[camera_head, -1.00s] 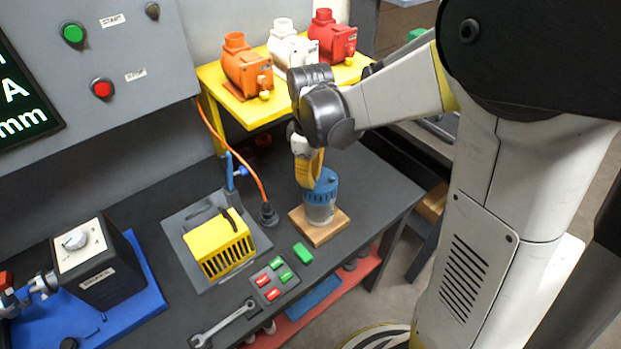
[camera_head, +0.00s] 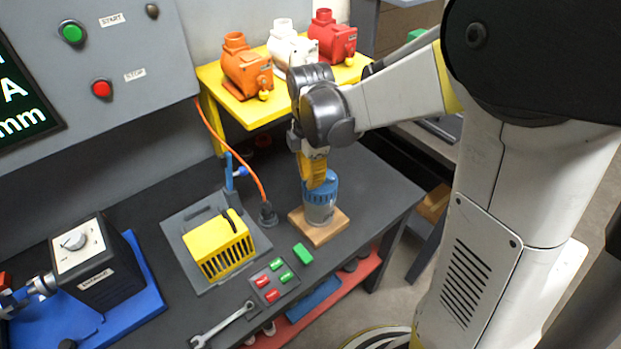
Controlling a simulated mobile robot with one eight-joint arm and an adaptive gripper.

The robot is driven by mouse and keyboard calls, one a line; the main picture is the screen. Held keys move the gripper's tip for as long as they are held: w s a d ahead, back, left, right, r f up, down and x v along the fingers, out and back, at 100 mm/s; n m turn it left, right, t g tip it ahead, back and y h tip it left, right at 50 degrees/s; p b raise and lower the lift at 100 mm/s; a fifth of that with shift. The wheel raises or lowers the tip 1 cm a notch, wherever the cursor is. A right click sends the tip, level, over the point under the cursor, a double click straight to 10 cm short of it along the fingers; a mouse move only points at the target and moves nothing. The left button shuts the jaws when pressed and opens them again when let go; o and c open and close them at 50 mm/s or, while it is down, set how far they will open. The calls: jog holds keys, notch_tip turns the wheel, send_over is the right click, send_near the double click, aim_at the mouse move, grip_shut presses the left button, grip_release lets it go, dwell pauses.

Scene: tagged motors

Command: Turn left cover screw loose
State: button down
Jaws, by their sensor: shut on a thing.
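A small cylinder with a blue ribbed cover (camera_head: 322,191) and a grey lower body (camera_head: 319,213) stands upright on a wooden block (camera_head: 319,235) on the dark bench. My gripper (camera_head: 318,180) comes down from above, with its yellow fingers at the top of the blue cover. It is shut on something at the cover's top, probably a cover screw. The screw itself is hidden by the fingers, and I cannot make out any other screw on the cover.
A yellow slotted box (camera_head: 219,245) sits on a grey plate to the left. Red and green blocks (camera_head: 271,281) and a wrench (camera_head: 222,325) lie in front. A yellow shelf (camera_head: 245,107) with orange, white and red motors stands behind. An orange cable (camera_head: 240,155) runs down to the bench.

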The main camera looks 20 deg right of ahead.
jog(key=shift+f+n, duration=0.1)
jog(key=shift+n, duration=0.2)
jog(key=c, duration=1.4)
grip_release()
notch_tip(320, 180, up, 12)
